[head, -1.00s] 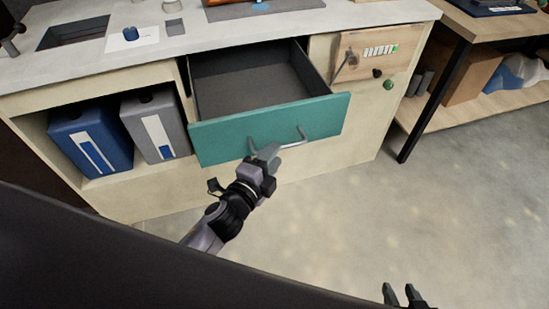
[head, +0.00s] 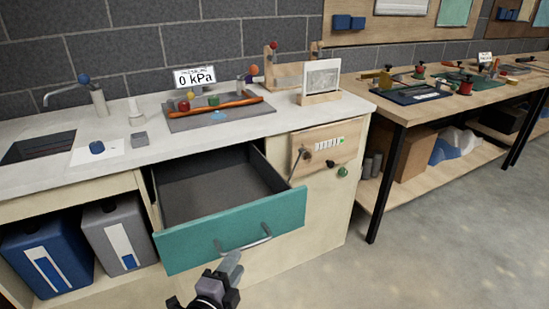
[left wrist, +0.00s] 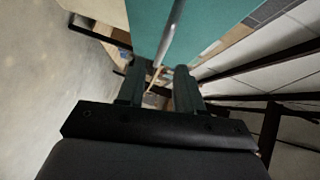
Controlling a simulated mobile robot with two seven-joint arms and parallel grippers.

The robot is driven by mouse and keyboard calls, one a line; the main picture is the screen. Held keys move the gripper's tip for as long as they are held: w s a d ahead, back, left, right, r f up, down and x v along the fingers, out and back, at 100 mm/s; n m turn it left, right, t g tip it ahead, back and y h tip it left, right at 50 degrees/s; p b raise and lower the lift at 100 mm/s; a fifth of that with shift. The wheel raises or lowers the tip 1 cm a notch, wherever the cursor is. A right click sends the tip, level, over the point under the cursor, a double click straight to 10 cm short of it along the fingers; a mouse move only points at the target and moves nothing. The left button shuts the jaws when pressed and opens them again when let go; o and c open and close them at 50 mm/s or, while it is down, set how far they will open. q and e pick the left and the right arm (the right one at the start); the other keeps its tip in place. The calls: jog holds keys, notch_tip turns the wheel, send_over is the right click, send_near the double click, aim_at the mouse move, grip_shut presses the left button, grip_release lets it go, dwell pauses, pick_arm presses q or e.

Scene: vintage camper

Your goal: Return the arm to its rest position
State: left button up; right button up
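The teal-fronted drawer (head: 232,232) under the counter is pulled open, and its grey inside is empty. Its curved metal handle (head: 262,240) is on the front; the handle also shows in the left wrist view (left wrist: 172,32). My left gripper (head: 231,264) is at the bottom of the head view, just in front of and below the handle. In the left wrist view its two fingers (left wrist: 159,88) are apart, with nothing seen between them but background. Whether a finger touches the handle I cannot tell. My right gripper is out of view.
Above the drawer, a counter (head: 60,180) carries a tray (head: 190,122) with small parts and a 0 kPa sign (head: 195,77). Blue (head: 45,255) and grey (head: 118,240) containers stand at left. A workbench (head: 400,105) stands at right. The floor (head: 430,265) before it is clear.

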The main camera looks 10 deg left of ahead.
pick_arm(q)
jog(key=s+a+f+n+g+p, duration=0.1)
jog(key=s+f+n, duration=0.3)
jog(key=s+n, duration=0.4)
jog(key=s+a+f+n+g+y+p, duration=0.1)
jog(key=s+a+f+n+g, duration=0.3)
jog(key=s+n, duration=0.4)
jog(key=s, duration=0.3)
jog(key=shift+s+a+g, duration=0.3)
jog(key=shift+a, duration=0.05)
